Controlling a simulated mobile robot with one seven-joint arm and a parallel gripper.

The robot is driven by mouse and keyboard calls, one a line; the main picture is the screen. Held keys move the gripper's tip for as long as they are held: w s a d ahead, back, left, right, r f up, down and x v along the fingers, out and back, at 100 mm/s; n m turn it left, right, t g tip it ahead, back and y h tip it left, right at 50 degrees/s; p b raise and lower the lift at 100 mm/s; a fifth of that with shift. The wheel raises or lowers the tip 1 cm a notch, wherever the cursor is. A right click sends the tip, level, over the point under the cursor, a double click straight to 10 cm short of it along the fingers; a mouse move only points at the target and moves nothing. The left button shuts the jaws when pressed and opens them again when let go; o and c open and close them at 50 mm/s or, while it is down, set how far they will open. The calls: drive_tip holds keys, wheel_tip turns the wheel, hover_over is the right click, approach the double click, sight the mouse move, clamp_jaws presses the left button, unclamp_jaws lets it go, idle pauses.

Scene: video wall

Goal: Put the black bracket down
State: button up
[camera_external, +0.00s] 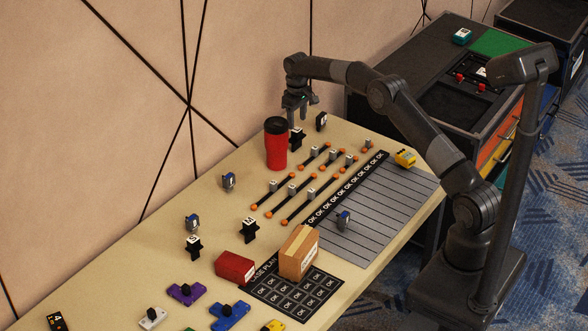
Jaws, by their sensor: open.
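A black bracket-like piece (297,139) with a pale label stands on the table just right of a red tumbler. Similar black pieces stand nearer the front, one at the middle (250,231) and one farther left (194,247). Another small dark piece (321,121) stands near the far end. I cannot tell which of these the task means. My gripper (301,109) is open, pointing down at the table's far end, above and close to the first black piece. I see nothing held between its fingers. Whether it touches the piece is too small to tell.
The red tumbler (277,149) with a black lid stands close left of my gripper. Rods with orange ends (284,191) and grey clips lie to the front. A cardboard box (299,253) and red box (235,267) stand nearer. The lined grey panel (372,202) is mostly clear.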

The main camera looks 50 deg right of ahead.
drive_tip(key=s+a+r+t, duration=0.1)
drive_tip(key=s+a+r, duration=0.2)
drive_tip(key=r, duration=0.5)
drive_tip(key=s+a+r, duration=0.2)
drive_tip(key=r, duration=0.5)
drive_tip(key=s+a+r+t, duration=0.1)
drive_tip(key=s+a+r, duration=0.2)
drive_tip(key=r, duration=0.5)
drive_tip(key=s+a+r, duration=0.3)
drive_tip(key=s+r, duration=0.1)
drive_tip(key=s, duration=0.2)
drive_tip(key=s+a+r, duration=0.3)
drive_tip(key=s+r, duration=0.1)
drive_tip(key=s, duration=0.3)
drive_tip(key=s+a+r+t, duration=0.1)
drive_tip(key=s+a, duration=0.1)
drive_tip(key=s, duration=0.5)
drive_tip(key=s+a+t, duration=0.1)
drive_tip(key=s+a, duration=0.1)
drive_tip(key=s, duration=0.6)
drive_tip(key=s+a+f, duration=0.1)
drive_tip(key=s+f, duration=0.2)
drive_tip(key=s, duration=0.5)
drive_tip(key=s+f+t, duration=0.1)
drive_tip(key=s+f, duration=0.3)
drive_tip(key=s, duration=0.4)
drive_tip(key=shift+a+f+t, duration=0.2)
drive_tip(key=shift+a+t, duration=0.1)
drive_tip(key=shift+a, duration=0.1)
drive_tip(key=shift+o, duration=0.2)
